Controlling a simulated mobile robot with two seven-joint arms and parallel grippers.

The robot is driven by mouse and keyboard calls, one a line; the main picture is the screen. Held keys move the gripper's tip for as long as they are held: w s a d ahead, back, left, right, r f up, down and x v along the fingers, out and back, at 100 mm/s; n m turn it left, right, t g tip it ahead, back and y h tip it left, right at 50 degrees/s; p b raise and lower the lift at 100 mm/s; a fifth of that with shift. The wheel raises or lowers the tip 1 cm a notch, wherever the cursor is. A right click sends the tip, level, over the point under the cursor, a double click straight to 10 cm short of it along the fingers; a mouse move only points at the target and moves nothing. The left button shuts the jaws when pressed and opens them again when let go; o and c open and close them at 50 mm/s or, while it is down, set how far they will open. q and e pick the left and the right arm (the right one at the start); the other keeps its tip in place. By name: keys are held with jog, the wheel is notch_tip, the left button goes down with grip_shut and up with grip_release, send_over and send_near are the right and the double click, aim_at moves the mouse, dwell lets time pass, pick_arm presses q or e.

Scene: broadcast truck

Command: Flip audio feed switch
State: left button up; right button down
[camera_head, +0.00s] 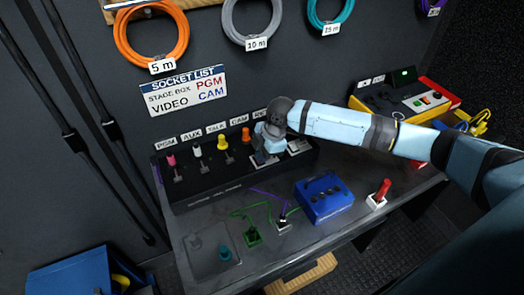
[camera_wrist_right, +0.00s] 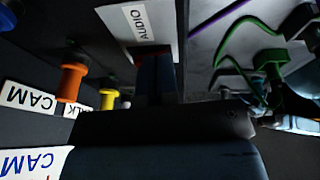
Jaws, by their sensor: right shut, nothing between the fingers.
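The white plate marked AUDIO (camera_wrist_right: 112,22) is at the top of the right wrist view. My right gripper (camera_wrist_right: 155,75) is shut and empty, and its fingertips reach to this plate's edge. A small dark red part shows just beyond the fingertips; most of the switch is hidden, so I cannot tell its position or whether I touch it. In the head view my right gripper (camera_head: 266,152) points down at the right part of the black panel (camera_head: 215,187). A pale switch plate (camera_head: 299,146) lies just right of it. My left gripper is not in view.
Coloured plugs, including a yellow one (camera_head: 222,142), line the panel left of my gripper. On the desk in front are a blue box (camera_head: 323,198), a red-handled switch (camera_head: 380,192) and cabled connectors (camera_head: 252,236). Coiled cables, including an orange one (camera_head: 122,40), hang on the wall.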

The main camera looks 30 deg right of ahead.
jog(key=shift+f, duration=0.25)
jog(key=shift+w+r, duration=0.25)
jog(key=shift+w, duration=0.2)
jog(key=shift+w+d+r, duration=0.1)
jog(key=shift+w+r, duration=0.15)
jog(key=r+p, duration=0.2)
jog(key=p, duration=0.1)
jog(key=r+p, duration=0.2)
jog(key=p, duration=0.1)
jog(key=shift+s+a+r+p, duration=0.2)
jog(key=shift+r+p, duration=0.2)
jog(key=s+b+v, duration=0.1)
jog(key=v, duration=0.8)
jog(key=shift+s+d+f+b, duration=0.15)
jog(key=shift+s+d+b, duration=0.15)
jog(key=shift+s, duration=0.1)
jog(key=shift+a, duration=0.1)
